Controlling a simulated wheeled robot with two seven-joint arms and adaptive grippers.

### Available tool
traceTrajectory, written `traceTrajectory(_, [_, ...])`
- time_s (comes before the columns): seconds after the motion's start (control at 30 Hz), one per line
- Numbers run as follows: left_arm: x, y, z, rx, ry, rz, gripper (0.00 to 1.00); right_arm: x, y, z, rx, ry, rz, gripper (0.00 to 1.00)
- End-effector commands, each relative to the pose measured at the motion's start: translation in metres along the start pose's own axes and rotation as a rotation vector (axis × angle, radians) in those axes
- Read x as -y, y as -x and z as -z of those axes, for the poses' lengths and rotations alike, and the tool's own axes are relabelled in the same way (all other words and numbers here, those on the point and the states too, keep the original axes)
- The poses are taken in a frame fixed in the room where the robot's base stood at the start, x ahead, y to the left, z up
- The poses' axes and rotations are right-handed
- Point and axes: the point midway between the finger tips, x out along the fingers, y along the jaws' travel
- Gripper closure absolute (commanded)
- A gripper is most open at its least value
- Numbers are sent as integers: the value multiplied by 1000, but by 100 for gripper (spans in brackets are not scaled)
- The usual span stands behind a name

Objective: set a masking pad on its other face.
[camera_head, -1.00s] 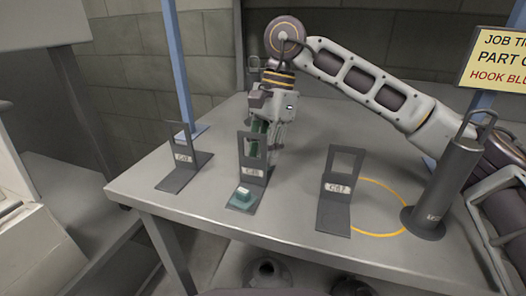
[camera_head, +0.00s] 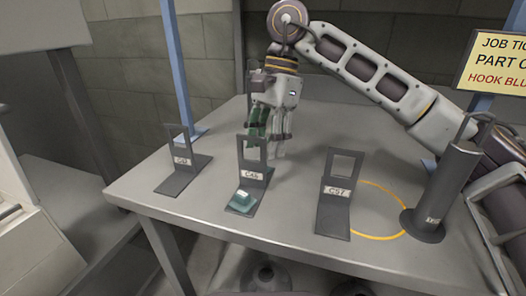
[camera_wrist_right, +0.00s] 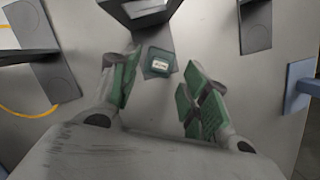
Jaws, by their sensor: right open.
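A small teal masking pad (camera_head: 242,200) lies on the foot plate of the middle stand (camera_head: 254,180), whose tag seems to read C46. In the right wrist view the pad (camera_wrist_right: 161,64) shows a pale label on its upper face, too small to read. My right gripper (camera_head: 266,143) is behind the middle stand and partly hidden by its frame. In the wrist view my right gripper (camera_wrist_right: 158,95) has its green-padded fingers spread, with nothing between them; the pad shows beyond the fingertips. My left gripper is out of view.
A second stand (camera_head: 181,170) is at left, and a third stand (camera_head: 337,195) at right. A grey cylinder (camera_head: 442,195) stands beside a yellow ring (camera_head: 378,236) on the table (camera_head: 190,215). A job sign (camera_head: 495,62) and blue posts rise behind.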

Motion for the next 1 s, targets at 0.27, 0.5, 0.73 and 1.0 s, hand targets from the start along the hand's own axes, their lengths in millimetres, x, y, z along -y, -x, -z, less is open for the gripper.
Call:
traceTrajectory(0.27, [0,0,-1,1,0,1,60,0,33,-1,0,2,0,54])
traceTrajectory(0.5, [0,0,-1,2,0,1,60,0,42,0,1,2,-1,54])
traceTrajectory(0.73, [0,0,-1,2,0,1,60,0,42,0,1,2,-1,54])
traceTrajectory(1.0, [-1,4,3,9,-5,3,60,0,46,-1,1,2,-1,54])
